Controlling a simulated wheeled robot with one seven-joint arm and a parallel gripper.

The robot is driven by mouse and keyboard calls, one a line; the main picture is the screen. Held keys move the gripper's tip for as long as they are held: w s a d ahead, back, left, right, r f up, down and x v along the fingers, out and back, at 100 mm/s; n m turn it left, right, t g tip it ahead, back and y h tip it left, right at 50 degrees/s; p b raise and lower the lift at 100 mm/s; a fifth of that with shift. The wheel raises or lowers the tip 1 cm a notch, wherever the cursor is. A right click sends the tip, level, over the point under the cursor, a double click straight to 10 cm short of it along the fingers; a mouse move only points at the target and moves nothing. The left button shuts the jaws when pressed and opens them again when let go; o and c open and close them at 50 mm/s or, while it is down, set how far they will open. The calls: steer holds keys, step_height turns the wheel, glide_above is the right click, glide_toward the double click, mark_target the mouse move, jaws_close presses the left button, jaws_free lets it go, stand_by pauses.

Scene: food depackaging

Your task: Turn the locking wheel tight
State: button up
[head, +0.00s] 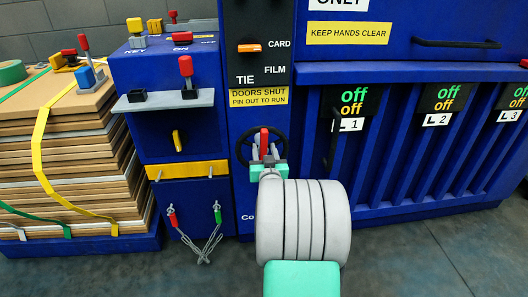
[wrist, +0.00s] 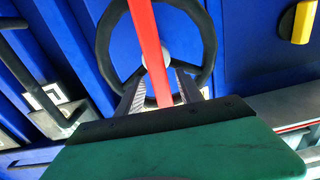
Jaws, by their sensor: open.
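The locking wheel is a black ring on the blue machine front, in the middle of the head view (head: 240,147) and at the top of the wrist view (wrist: 103,45). A red bar (wrist: 149,45) crosses in front of its grey hub and also shows in the head view (head: 264,141). My gripper (wrist: 160,88) is open in front of the wheel, with one grey finger on each side of the red bar. It also shows in the head view (head: 264,153). I cannot tell whether either finger touches the bar. My gripper body hides the wheel's lower part.
A grey shelf (head: 147,103) with a red-topped lever (head: 187,73) juts out left of the wheel. A black door handle (head: 333,138) stands to the right. A strapped cardboard stack (head: 70,150) is at far left. Grey floor (head: 430,255) is clear at right.

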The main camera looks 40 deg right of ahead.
steer(key=shift+c, duration=0.3)
jaws_close()
stand_by(1.0)
